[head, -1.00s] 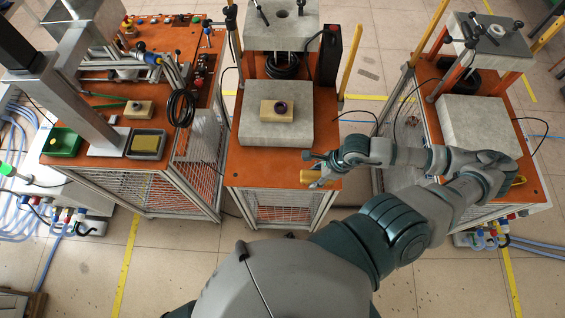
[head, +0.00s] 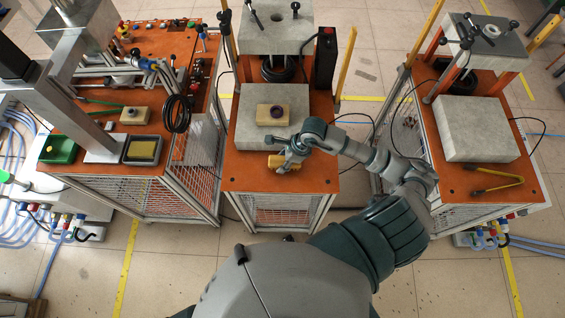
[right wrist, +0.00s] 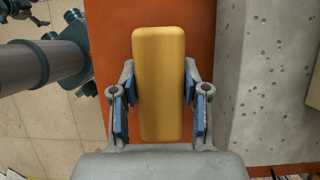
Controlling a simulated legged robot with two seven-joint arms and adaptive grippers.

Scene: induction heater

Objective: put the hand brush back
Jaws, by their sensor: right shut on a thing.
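My right gripper (head: 291,156) is shut on the hand brush (head: 277,161), over the front part of the middle orange table (head: 270,183), just in front of the grey stone block (head: 245,127). In the right wrist view the brush (right wrist: 160,85) shows as a long yellow-brown block between the blue-padded fingers (right wrist: 160,112). Its bristles are hidden beneath it. The orange tabletop shows below, with the grey block to the right. I cannot tell whether the brush touches the table. My left gripper is not in view.
A wooden block with a dark round part (head: 277,114) lies on the grey block. Yellow-handled tongs (head: 492,182) lie on the right table's front. A green tray (head: 58,147) and a grey tray with a yellow pad (head: 143,148) sit on the left table. The middle table's front strip is clear.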

